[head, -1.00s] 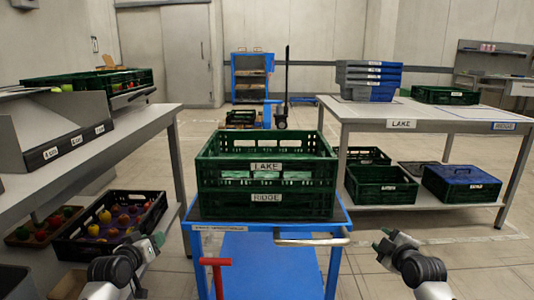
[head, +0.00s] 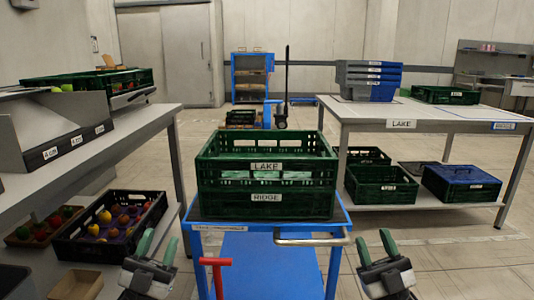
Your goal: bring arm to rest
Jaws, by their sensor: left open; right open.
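My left gripper (head: 158,246) is at the lower left of the head view, left of the blue cart, with its two green-tipped fingers apart and nothing between them. My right gripper (head: 373,248) is at the lower right, right of the cart, also open and empty. Both point forward and touch nothing that I can see. The rest of both arms is mostly below the picture edge.
Green crates labelled LAKE and RIDGE (head: 265,197) are stacked on the blue cart (head: 247,262) ahead. A table (head: 440,126) with crates stands at right. A shelf bench (head: 150,122) at left has a fruit crate (head: 75,247) below. Floor is clear at lower right.

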